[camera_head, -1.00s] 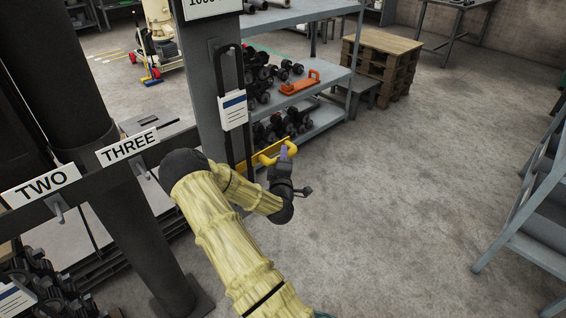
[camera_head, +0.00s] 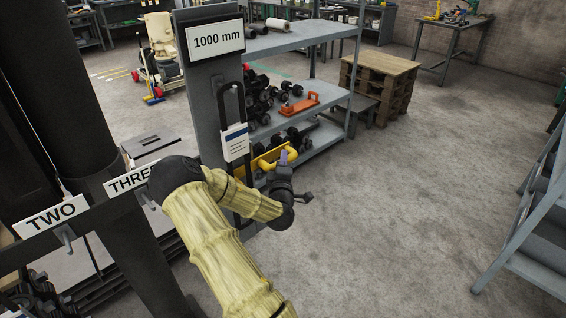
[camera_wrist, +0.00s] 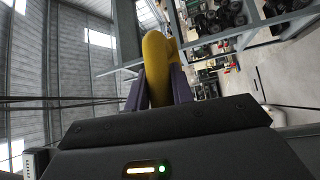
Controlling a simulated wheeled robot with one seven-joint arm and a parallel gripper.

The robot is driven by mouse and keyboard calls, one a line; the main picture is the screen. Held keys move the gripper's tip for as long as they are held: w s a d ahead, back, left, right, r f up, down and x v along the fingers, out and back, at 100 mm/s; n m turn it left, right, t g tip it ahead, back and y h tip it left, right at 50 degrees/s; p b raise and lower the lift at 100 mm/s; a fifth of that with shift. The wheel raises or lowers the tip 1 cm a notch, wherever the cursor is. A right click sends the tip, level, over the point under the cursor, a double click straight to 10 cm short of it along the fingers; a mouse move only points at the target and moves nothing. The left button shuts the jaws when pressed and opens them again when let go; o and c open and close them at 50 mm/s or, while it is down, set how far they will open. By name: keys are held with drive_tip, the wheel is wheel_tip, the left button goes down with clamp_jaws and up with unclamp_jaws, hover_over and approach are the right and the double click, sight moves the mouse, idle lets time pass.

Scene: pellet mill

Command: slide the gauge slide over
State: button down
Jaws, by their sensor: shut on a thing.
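The gauge slide is a yellow piece with a bar handle (camera_head: 267,163), on the grey upright post (camera_head: 205,120) below the white card. My gripper (camera_head: 284,157) is at the right end of this handle. In the wrist view the yellow handle (camera_wrist: 156,60) runs between the two purple fingers of my gripper (camera_wrist: 158,88), which are shut on it. My forearm and the post's edge hide part of the slide's body, and where it meets the post is not clear.
A "1000 mm" sign (camera_head: 216,40) tops the post, with a card (camera_head: 235,142) below. A shelf rack (camera_head: 310,40) with dark parts and an orange tool stands close behind. A "TWO" sign (camera_head: 52,216) hangs left.

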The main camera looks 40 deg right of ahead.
drive_tip(key=shift+r, duration=0.35)
drive_tip(key=c, duration=1.4)
unclamp_jaws()
drive_tip(key=shift+o, duration=1)
drive_tip(key=shift+f, duration=0.1)
drive_tip(key=p+v, duration=0.7)
drive_tip(key=v, duration=1)
drive_tip(key=shift+s+f, duration=0.15)
drive_tip(key=shift+f, duration=0.05)
drive_tip(key=shift+m, duration=0.3)
